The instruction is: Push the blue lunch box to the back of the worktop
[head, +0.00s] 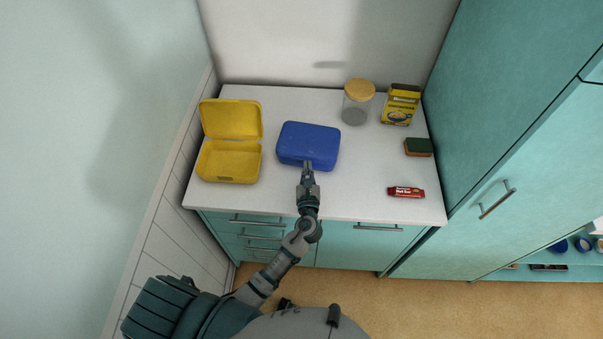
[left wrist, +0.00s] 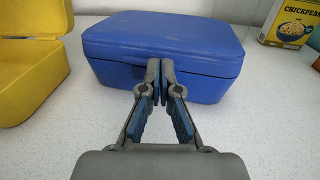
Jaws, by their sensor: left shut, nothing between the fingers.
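The closed blue lunch box (head: 308,143) lies on the white worktop (head: 290,203), around the middle of its depth, with bare worktop behind it. In the left wrist view the blue lunch box (left wrist: 200,50) fills the upper middle, its front side facing me. My left gripper (head: 307,165) is shut and empty, its fingertips at the front side of the box. In the left wrist view the closed fingertips (left wrist: 160,68) overlap the box front near its middle; I cannot tell whether they touch it. My right gripper is not in view.
An open yellow lunch box (head: 229,160) stands left of the blue one. A jar with a wooden lid (head: 357,103) and a yellow chickpeas box (head: 400,105) stand at the back right. A sponge (head: 418,147) and a red bar (head: 406,192) lie at the right.

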